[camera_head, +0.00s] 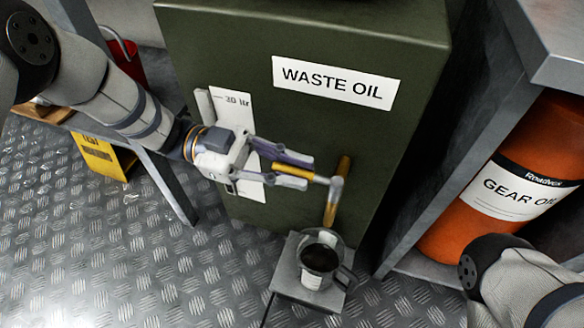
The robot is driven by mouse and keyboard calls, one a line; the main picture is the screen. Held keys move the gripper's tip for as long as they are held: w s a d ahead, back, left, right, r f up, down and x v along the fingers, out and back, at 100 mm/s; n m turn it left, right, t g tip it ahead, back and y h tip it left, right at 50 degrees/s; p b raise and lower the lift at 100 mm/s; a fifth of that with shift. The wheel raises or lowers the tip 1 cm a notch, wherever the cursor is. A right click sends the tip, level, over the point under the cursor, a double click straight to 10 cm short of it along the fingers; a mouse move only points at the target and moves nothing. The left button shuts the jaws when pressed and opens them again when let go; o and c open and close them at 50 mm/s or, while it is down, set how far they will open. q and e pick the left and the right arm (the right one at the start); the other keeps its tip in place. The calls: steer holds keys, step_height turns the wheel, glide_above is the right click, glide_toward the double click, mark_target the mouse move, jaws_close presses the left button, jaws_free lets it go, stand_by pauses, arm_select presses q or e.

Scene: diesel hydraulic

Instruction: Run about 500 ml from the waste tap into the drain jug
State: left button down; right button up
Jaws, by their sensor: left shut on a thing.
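The brass waste tap (331,212) juts from the front of the dark green waste oil tank (235,60). My left gripper (300,172) comes in from the left and is shut on a brass bar of the tap, left of its grey joint. The drain jug (345,277), clear with a handle at its right, stands upright just below the tap's spout. Dark liquid shows inside the jug; its level against any marks is too small to read. I cannot tell whether oil is flowing from the spout. My right gripper is out of view.
The jug stands on a small grey stand (284,273). A white gauge plate marked 30 ltr (232,105) is on the tank behind my left gripper. An orange gear oil drum (445,235) sits in a grey shelf at right. The tread-plate floor (90,250) is clear at lower left.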

arm_select(q)
steer(key=c, duration=1.6)
jaws_free()
steer(key=shift+o, duration=0.2)
steer(key=shift+w+a, duration=0.1)
steer(key=v, duration=1.1)
steer(key=shift+a, duration=0.4)
steer(key=shift+w, duration=0.1)
